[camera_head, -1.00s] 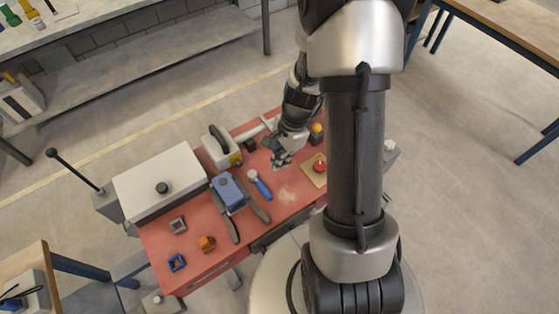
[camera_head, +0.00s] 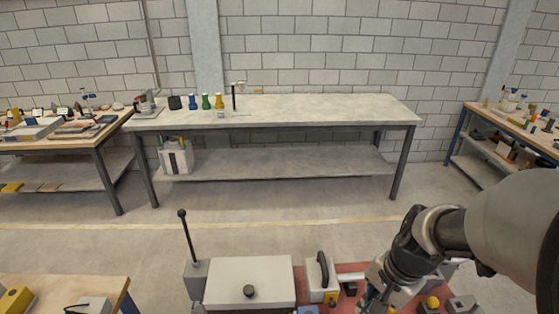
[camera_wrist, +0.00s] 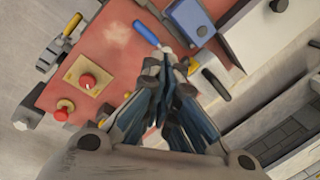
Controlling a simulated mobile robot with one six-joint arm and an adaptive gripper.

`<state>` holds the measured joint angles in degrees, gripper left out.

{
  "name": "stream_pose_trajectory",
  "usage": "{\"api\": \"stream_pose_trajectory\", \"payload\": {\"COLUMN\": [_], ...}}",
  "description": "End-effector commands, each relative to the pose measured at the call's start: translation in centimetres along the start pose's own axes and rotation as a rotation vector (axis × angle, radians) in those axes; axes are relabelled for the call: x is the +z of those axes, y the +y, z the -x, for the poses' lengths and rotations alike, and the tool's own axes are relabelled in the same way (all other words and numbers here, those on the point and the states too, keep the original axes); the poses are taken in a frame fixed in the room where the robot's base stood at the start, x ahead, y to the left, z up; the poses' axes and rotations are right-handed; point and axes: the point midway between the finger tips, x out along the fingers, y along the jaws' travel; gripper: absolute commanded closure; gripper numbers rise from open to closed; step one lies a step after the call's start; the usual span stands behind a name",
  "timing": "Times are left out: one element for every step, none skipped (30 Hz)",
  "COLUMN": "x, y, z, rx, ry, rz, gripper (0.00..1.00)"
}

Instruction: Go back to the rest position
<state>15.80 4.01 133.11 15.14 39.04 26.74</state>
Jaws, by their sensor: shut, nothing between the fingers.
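My gripper (camera_wrist: 165,75) is shut and empty in the wrist view, its fingertips together above the red bench top (camera_wrist: 112,45). In the head view my gripper (camera_head: 366,303) is partly cut off at the bottom edge, over the red bench top (camera_head: 350,268). My arm comes in from the right of that view. Whether the fingertips touch anything cannot be told.
The wrist view shows a red button (camera_wrist: 87,81) on a tan plate, a blue-handled tool (camera_wrist: 146,32) and a blue block (camera_wrist: 188,18). The head view shows a white box (camera_head: 248,272), an upright lever (camera_head: 187,235) and a long grey table (camera_head: 320,110) behind open floor.

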Motion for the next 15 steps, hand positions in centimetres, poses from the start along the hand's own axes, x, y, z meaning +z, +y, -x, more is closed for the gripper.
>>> {"api": "stream_pose_trajectory", "payload": {"x": [1.2,2.0,2.9,3.7,4.4,5.3,6.1,6.7,7.6,8.2,8.7,9.3,9.8,10.1,10.5], "y": [-0.2,-0.2,-0.1,0.1,0.3,0.6,0.9,1.2,1.7,2.1,2.5,3.0,3.4,3.7,4.1], "z": [1.3,2.1,3.1,3.7,4.4,5.2,5.7,6.2,6.8,7.2,7.5,7.9,8.1,8.3,8.5], "rx": [-0.015,-0.019,-0.023,-0.026,-0.028,-0.03,-0.03,-0.031,-0.03,-0.029,-0.027,-0.025,-0.023,-0.021,-0.018], "ry": [0.033,0.048,0.07,0.086,0.103,0.127,0.144,0.163,0.186,0.204,0.22,0.242,0.256,0.269,0.287], "rz": [0.098,0.157,0.234,0.292,0.349,0.424,0.48,0.535,0.603,0.653,0.698,0.753,0.79,0.825,0.863], "gripper": [1.0,1.0,1.0,1.0,1.0,1.0,1.0,1.0,1.0,1.0,1.0,1.0,1.0,1.0,1.0]}}
